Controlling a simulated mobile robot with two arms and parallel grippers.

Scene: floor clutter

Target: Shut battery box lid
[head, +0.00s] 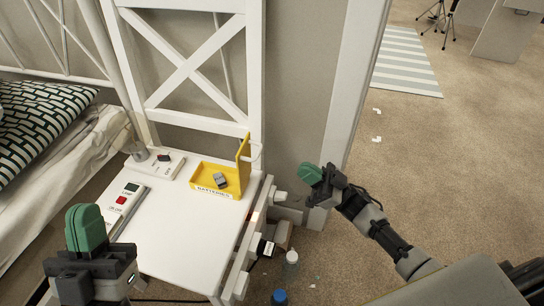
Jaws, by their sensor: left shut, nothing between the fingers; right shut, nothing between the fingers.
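The yellow battery box (208,181) stands on the white seat or table surface, with a label on its front. Its lid (243,160) stands upright at the right end, so the box is open. A dark grey item (220,180) lies inside it. My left gripper (84,229) is shut and empty, at the lower left in front of the white surface. My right gripper (313,174) is shut and empty, to the right of the box and apart from the lid, beyond the surface's right edge.
A white device with a red button (122,200) lies left of the box. A white block (160,164) and a small glass (138,151) are behind it. The white X-braced back (190,70) rises behind. Bottles (290,260) stand on the floor. Open carpet (460,170) lies right.

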